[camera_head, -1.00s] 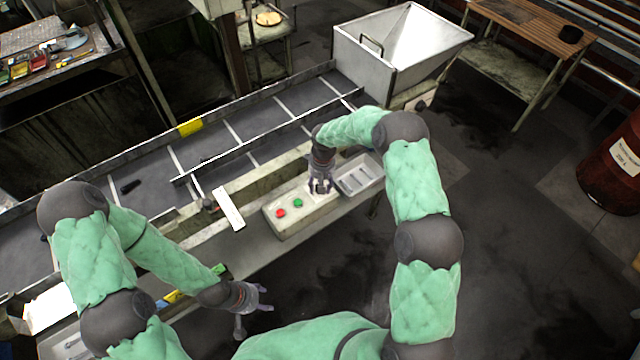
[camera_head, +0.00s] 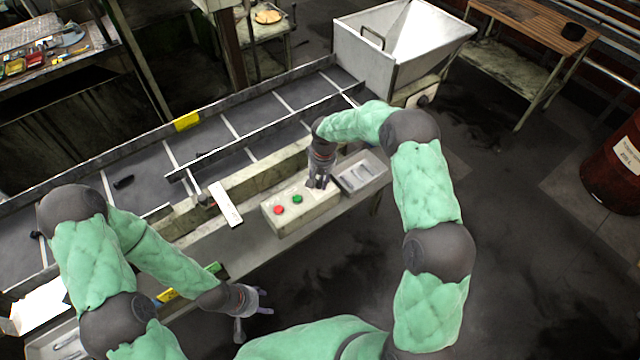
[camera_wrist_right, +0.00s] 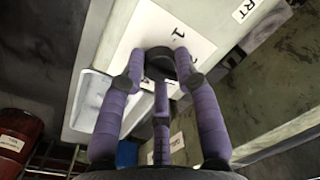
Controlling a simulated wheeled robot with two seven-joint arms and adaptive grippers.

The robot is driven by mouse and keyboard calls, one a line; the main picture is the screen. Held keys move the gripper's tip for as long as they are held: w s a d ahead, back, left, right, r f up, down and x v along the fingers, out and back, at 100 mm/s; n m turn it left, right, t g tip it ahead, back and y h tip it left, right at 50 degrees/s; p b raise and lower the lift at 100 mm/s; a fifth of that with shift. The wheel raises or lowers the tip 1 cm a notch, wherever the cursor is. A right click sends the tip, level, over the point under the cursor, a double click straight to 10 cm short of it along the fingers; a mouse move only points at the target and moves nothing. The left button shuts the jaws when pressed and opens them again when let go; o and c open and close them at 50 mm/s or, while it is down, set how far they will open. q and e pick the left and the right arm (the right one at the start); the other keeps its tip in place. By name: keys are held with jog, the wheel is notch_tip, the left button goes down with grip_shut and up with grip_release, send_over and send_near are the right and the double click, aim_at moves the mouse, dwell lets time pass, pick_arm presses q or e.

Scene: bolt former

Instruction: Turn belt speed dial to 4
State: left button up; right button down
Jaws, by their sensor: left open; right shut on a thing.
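The control box (camera_head: 290,219) stands at the front edge of the belt table, with a red button (camera_head: 279,210) and a green button (camera_head: 297,199) on top. The belt speed dial (camera_wrist_right: 158,66) is a dark round knob on a white label plate (camera_wrist_right: 150,33), which shows a "1" beyond it in the right wrist view. My right gripper (camera_head: 318,186) points down over the box's right end. In the wrist view its purple fingers (camera_wrist_right: 160,75) are closed around the dial. The dial's pointer and setting cannot be made out. My left gripper (camera_head: 262,302) is open and empty, away from the box.
A grey tray (camera_head: 376,178) with compartments sits just right of the box. A white hopper (camera_head: 385,62) stands at the belt's far end. Open floor lies in front.

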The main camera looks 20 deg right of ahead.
jog(key=m+b, duration=0.1)
jog(key=m, duration=0.1)
jog(key=m+b, duration=0.2)
jog(key=shift+f+m+b, duration=0.2)
jog(key=shift+m+b, duration=0.1)
jog(key=shift+m, duration=0.1)
jog(key=m+b, duration=0.4)
jog(key=m, duration=0.1)
jog(key=shift+t, duration=0.3)
jog(key=m+b, duration=0.3)
jog(key=m, duration=0.2)
jog(key=shift+a+m+h, duration=0.1)
jog(key=shift+m+h, duration=0.3)
jog(key=shift+r+m+b, duration=0.15)
jog(key=shift+m+b, duration=0.8)
jog(key=shift+m, duration=1.05)
jog(key=shift+s, duration=0.1)
jog(key=c, duration=0.9)
grip_release()
